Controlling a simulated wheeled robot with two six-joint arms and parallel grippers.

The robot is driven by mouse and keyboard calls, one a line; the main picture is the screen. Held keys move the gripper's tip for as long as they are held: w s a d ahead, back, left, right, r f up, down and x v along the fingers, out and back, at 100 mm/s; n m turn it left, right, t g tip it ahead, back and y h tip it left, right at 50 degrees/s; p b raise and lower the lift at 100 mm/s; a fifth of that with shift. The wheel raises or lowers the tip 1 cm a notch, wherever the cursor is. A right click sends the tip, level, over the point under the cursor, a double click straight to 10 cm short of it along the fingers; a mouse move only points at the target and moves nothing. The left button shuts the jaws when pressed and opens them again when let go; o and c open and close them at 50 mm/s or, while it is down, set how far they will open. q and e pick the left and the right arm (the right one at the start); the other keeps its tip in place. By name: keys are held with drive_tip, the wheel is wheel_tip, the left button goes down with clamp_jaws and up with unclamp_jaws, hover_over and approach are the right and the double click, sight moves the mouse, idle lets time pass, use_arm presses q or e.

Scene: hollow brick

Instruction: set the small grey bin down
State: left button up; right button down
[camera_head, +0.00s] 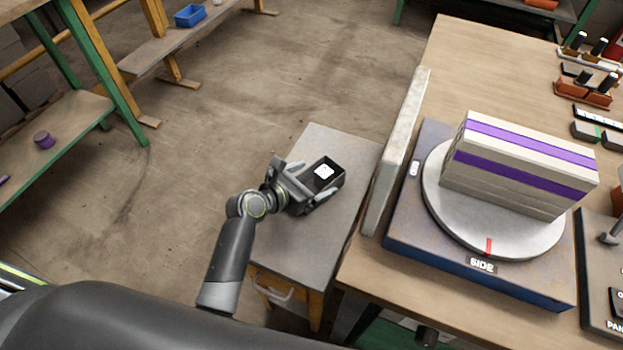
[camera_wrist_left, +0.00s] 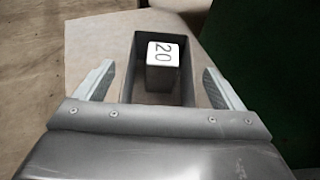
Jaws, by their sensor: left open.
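The small grey bin (camera_head: 338,179) is a dark open-topped box on the grey top of a small side cabinet (camera_head: 325,240). A light block marked "20" (camera_wrist_left: 163,55) is inside the bin, and the bin's dark walls (camera_wrist_left: 188,85) show around it in the left wrist view. My left gripper (camera_head: 311,181) is open, with one finger on either side of the bin. In the left wrist view a gap shows between each finger (camera_wrist_left: 159,80) and the bin wall. The bin appears upright; its underside is hidden. My right gripper is not in view.
A workbench (camera_head: 470,70) stands right of the cabinet, with an upright pale slab (camera_head: 398,150) along its near-left edge. A round turntable (camera_head: 465,220) there bears a purple-striped brick stack (camera_head: 520,165). Bare cabinet top lies in front of and behind the bin.

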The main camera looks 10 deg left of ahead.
use_arm(q)
drive_tip(key=p+v, duration=0.2)
drive_tip(key=v, duration=1)
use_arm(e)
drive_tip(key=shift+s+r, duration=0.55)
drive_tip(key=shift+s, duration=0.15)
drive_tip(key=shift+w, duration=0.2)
